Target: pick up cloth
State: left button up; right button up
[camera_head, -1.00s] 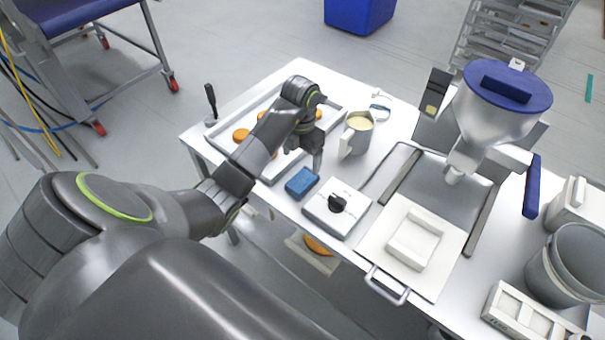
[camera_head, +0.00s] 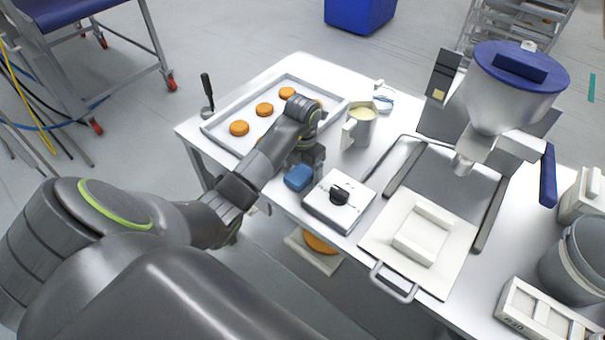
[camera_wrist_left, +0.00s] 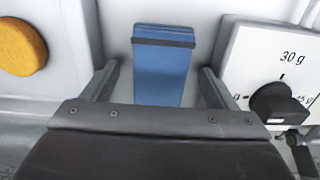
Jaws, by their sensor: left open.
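The blue cloth (camera_head: 299,177) is a small folded block with a dark band. It lies on the white table between the tray and the dial box. It also shows in the left wrist view (camera_wrist_left: 161,72), between the two fingers. My left gripper (camera_head: 304,165) is right over the cloth, pointing down. In the left wrist view its fingers (camera_wrist_left: 157,82) are apart, one on each side of the cloth, with gaps showing. I cannot tell whether the fingertips reach the table. My right gripper is not in view.
A tray (camera_head: 215,131) of orange rounds (camera_head: 239,128) lies left of the cloth. A white dial box (camera_head: 339,201) stands close on its right. A jug (camera_head: 361,127) stands behind. The filling machine (camera_head: 505,100) and a white plate (camera_head: 450,262) are farther right.

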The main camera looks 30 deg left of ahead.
aim_at(303, 171)
pick_arm(q)
jog(key=c, duration=1.1)
jog(key=shift+r, duration=0.1)
jog(key=shift+r, duration=0.3)
notch_tip(303, 171, up, 7)
jog(key=p, duration=0.4)
jog(key=shift+r, duration=0.2)
jog(key=shift+r+p, duration=0.9)
jog(key=shift+p, duration=0.15)
jog(key=o, duration=0.5)
jog(key=c, duration=0.4)
jog(key=shift+o, duration=0.2)
